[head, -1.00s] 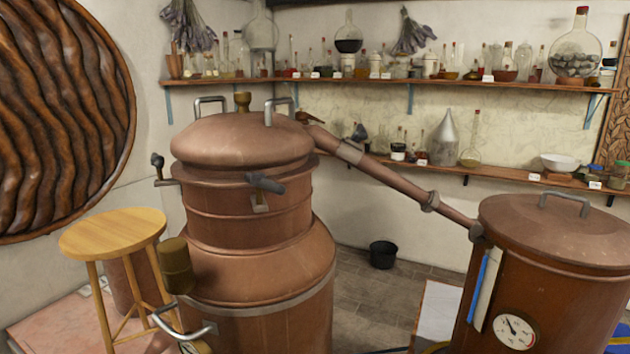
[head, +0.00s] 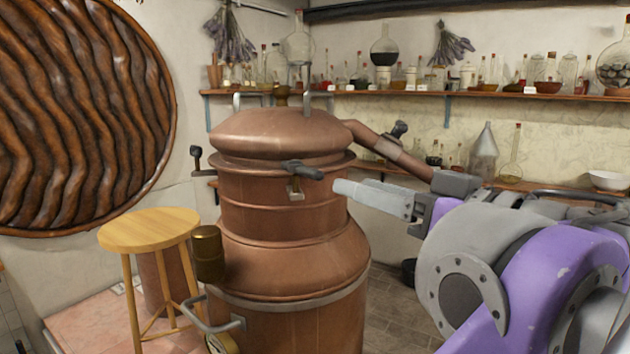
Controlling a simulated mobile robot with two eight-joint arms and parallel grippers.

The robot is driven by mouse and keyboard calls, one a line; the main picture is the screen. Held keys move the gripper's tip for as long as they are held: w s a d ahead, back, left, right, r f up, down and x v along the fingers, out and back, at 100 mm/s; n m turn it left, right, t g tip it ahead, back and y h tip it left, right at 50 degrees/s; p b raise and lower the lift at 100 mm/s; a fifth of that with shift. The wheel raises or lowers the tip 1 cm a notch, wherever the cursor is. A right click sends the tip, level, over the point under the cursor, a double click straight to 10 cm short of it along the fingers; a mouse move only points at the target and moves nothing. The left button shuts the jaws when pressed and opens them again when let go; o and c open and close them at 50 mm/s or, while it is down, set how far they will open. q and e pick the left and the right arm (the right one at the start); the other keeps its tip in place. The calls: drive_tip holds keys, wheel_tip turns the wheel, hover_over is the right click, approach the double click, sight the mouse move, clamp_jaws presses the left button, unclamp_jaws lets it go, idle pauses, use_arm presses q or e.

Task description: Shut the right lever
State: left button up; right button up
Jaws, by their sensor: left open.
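The copper still (head: 290,230) has a domed lid (head: 282,135) and dark-handled levers around its rim. One lever (head: 303,170) is on the front, its handle lying nearly level toward the right above a small metal catch. Another lever (head: 398,131) stands upright at the right, behind the copper pipe. A third lever (head: 196,153) stands upright at the left. The frames do not settle which is the right lever. My left gripper (head: 342,188) is open and empty, its light fingers just right of the front lever, seemingly apart from it. My right gripper is out of view.
The copper pipe (head: 400,158) slopes down to the right from the lid, behind my arm. Shelves (head: 480,94) with glassware line the back wall.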

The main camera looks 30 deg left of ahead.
sight(323, 177)
use_arm(q)
drive_tip(key=x, duration=1)
clamp_jaws()
